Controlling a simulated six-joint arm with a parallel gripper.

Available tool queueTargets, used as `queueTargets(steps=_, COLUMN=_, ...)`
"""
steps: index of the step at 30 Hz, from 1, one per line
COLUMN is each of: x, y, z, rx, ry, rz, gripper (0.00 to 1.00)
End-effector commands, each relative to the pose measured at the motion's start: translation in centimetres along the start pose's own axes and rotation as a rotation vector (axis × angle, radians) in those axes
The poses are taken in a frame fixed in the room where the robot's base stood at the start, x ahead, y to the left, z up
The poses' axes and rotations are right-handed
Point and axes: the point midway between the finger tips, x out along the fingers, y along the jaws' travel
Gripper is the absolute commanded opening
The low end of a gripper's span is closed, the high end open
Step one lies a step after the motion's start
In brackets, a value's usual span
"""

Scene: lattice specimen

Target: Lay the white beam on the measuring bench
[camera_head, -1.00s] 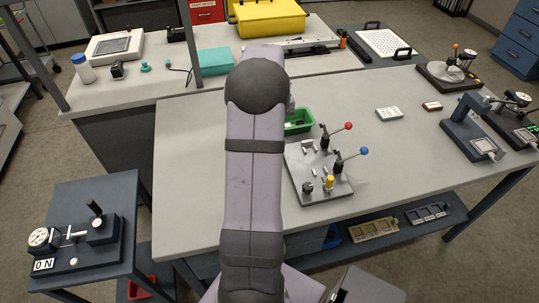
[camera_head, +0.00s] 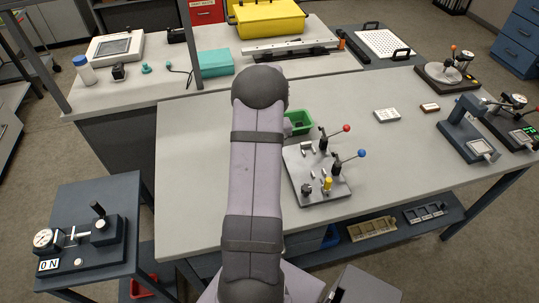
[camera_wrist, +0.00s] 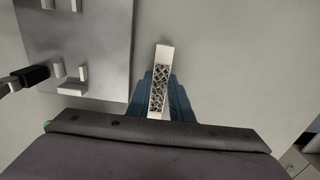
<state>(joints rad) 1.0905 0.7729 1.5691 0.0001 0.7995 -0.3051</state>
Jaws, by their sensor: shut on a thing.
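The white beam (camera_wrist: 163,59) is a short bar with an open lattice in its side, seen in the wrist view. My gripper (camera_wrist: 160,92) has blue-grey fingers on both sides of it and is shut on its near part. The beam's far end sticks out past the fingertips. A pale grey surface lies beyond it. In the head view my arm hides the gripper and the beam. Several instruments and work surfaces show there, and I cannot tell for sure which is the measuring bench.
A metal fixture plate (camera_head: 317,174) with red and blue knobbed levers stands on the middle table, behind it a green bin (camera_head: 298,122). A dial-gauge device (camera_head: 83,240) marked "0 N" is on the left stand. More gauges (camera_head: 470,130) stand at right. The table's front-right area is clear.

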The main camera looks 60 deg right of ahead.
Motion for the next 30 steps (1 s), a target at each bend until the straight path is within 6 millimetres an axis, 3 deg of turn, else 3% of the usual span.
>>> queueTargets(steps=8, x=0.3, y=0.0, z=0.0, rx=0.0, ry=0.0, rz=0.0, gripper=0.0)
queueTargets(steps=9, x=0.4, y=0.0, z=0.0, rx=0.0, ry=0.0, rz=0.0, gripper=0.22)
queueTargets(steps=11, x=0.3, y=0.0, z=0.0, rx=0.0, ry=0.0, rz=0.0, gripper=0.36)
queueTargets(steps=12, x=0.3, y=0.0, z=0.0, rx=0.0, ry=0.0, rz=0.0, gripper=0.38)
queueTargets(steps=22, x=0.1, y=0.0, z=0.0, rx=0.0, ry=0.0, rz=0.0, gripper=0.38)
queueTargets(steps=30, x=-2.3, y=0.0, z=-0.1, rx=0.0, ry=0.004, rz=0.001, gripper=0.38)
